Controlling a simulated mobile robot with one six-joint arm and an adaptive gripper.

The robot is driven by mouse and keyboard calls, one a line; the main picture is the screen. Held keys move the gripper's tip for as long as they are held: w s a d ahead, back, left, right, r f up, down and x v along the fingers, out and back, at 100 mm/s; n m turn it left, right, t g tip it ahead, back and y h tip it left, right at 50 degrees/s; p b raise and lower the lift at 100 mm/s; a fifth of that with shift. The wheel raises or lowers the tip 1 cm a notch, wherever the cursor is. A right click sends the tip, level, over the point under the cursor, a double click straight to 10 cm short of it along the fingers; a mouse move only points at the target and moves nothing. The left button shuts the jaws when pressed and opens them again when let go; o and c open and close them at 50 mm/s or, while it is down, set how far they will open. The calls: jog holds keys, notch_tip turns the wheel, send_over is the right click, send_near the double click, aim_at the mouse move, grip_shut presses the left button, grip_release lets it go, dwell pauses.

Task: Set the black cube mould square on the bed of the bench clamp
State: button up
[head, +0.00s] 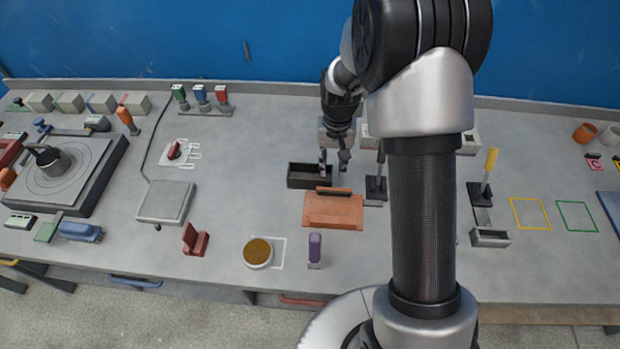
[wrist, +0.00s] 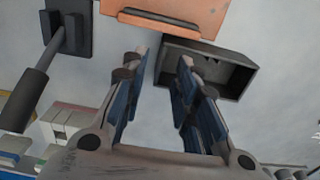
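A black open-topped box (head: 297,182), which looks like the black mould, sits on the bench just left of my gripper (head: 334,166). In the wrist view the box (wrist: 240,80) lies beyond the fingertips, with its hollow inside showing. My gripper (wrist: 160,58) is open and empty. Its fingers appear to stand either side of one end wall of the box; I cannot tell whether they touch it. A lever stand with a yellow handle (head: 491,160) at the right may be the bench clamp. A black lever stand (head: 376,190) is nearer my gripper and also shows in the wrist view (wrist: 72,30).
An orange-brown block (head: 333,212) with a dark handle lies just in front of the black box. A grey open box (head: 490,239) sits before the yellow-handled stand. Yellow (head: 530,213) and green (head: 577,216) outlined squares are empty. My arm hides part of the bench.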

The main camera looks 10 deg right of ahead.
aim_at(310, 176)
notch_tip(310, 176, down, 6)
jog(key=shift+r+b, duration=0.25)
jog(key=shift+b, duration=0.45)
jog(key=shift+r, duration=0.1)
jog(key=shift+c, duration=0.2)
grip_shut()
